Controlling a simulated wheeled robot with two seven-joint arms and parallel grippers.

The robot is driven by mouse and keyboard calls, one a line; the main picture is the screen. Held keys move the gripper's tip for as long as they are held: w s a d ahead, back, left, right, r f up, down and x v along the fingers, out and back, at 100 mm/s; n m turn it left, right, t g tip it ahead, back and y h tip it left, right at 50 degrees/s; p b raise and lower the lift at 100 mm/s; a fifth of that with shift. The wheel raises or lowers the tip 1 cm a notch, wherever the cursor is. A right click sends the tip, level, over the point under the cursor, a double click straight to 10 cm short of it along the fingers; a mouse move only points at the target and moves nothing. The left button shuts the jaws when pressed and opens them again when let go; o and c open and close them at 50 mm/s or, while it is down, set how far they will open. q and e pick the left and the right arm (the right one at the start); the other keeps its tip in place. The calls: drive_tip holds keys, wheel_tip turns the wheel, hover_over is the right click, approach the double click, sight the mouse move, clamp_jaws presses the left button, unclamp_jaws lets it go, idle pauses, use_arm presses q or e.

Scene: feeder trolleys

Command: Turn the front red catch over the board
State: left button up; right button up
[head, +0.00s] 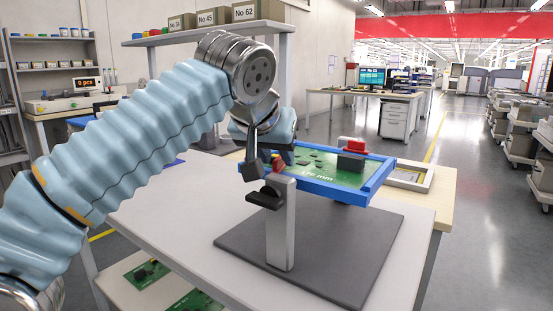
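A green board (325,168) marked "170 mm" lies in a blue frame (375,181), held above a dark base plate. A grey post (281,235) with a black knob (265,198) stands at the frame's near side. The front red catch (278,163) is at the top of this post, mostly hidden by my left gripper. My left gripper (267,165) points down right at this catch. I cannot tell whether its fingers touch or hold it. A second red catch (355,146) sits on the far support. My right gripper is out of view.
The dark base plate (350,250) rests on a light table (190,215). More green boards (146,273) lie on a shelf below. A shelf (165,38) with numbered boxes stands behind my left arm. Trolleys (520,140) line the right side, with open floor before them.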

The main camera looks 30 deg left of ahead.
use_arm(q)
drive_tip(key=shift+w+f, duration=0.2)
drive_tip(key=shift+w, duration=0.05)
clamp_jaws()
drive_tip(key=shift+s+a+r+m+h, duration=0.1)
drive_tip(key=shift+a+m+h, duration=0.1)
drive_tip(key=shift+m+h, duration=0.3)
drive_tip(key=shift+m+h+p, duration=0.55)
drive_tip(key=shift+m+h, duration=0.25)
drive_tip(key=shift+m, duration=0.5)
unclamp_jaws()
